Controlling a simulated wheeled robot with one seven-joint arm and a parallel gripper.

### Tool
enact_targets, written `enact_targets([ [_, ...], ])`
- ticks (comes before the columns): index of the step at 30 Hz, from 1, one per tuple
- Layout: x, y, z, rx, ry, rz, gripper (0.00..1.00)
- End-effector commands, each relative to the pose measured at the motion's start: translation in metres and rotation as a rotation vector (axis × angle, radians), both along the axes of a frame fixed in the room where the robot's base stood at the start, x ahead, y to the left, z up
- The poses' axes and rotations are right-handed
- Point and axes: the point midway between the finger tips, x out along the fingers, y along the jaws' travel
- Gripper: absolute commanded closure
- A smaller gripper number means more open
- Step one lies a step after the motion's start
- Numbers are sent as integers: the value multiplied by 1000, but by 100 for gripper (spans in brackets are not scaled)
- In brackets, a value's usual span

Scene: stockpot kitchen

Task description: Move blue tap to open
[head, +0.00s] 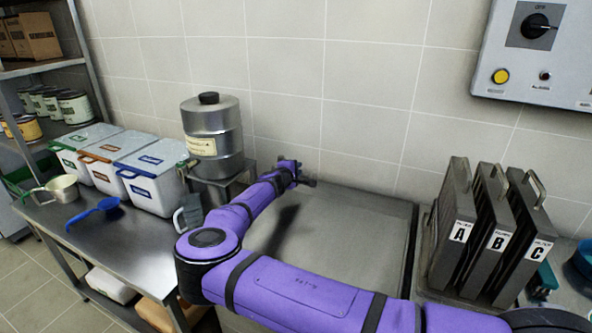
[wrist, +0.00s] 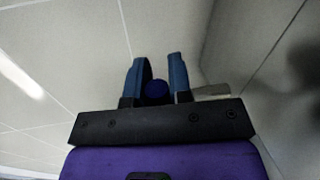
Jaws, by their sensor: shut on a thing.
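My gripper (head: 308,183) is at the back of the metal worktop, near the tiled wall, right of the steel urn. In the wrist view my gripper (wrist: 158,68) has its two fingers closed in on a dark blue rounded piece, the blue tap (wrist: 156,92). Only this end of the tap shows, low between the fingers. A pale grey bar lies just right of the right finger. In the head view my purple arm and gripper hide the tap, so its turn position cannot be told.
The steel urn (head: 212,130) stands on a small stand close left of my forearm. Lidded white bins (head: 152,185), a blue scoop (head: 95,212) and a pale pan (head: 62,188) are at left. Filters A, B and C (head: 498,235) stand at right. A control panel (head: 535,50) hangs above.

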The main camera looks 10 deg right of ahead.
Motion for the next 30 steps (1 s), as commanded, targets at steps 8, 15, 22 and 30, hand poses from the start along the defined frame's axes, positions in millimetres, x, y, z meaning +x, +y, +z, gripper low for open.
enact_targets([
  [8, 0, 0, -1, 2, 1, -1, 55],
  [15, -4, 4, 0, 1, 1, 1, 55],
  [22, -31, 26, 7, 2, 0, 3, 55],
  [30, -68, 54, 16, 1, 1, 1, 55],
])
